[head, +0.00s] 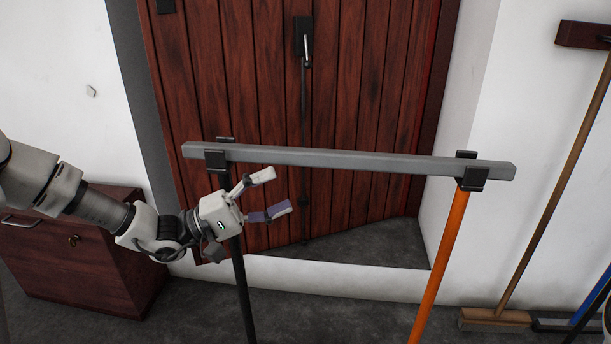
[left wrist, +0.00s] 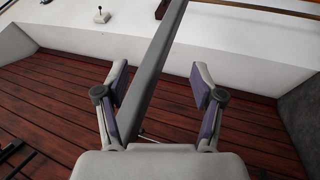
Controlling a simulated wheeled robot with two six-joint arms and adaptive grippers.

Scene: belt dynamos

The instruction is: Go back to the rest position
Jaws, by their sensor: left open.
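My left gripper (head: 272,194) is open and empty in the head view, just below the left part of a grey horizontal bar (head: 340,161). Its two fingers point right and stand apart. The left wrist view shows the same open fingers (left wrist: 160,95), with the grey bar (left wrist: 150,75) running behind the gap between them. I cannot tell from these views whether the fingers touch the bar. My right gripper is not in view.
The bar rests in dark brackets on a black post (head: 241,285) and an orange post (head: 441,262). A wooden door (head: 350,90) stands behind. A brown cabinet (head: 80,262) is under my left arm. Brooms (head: 560,180) lean at the right.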

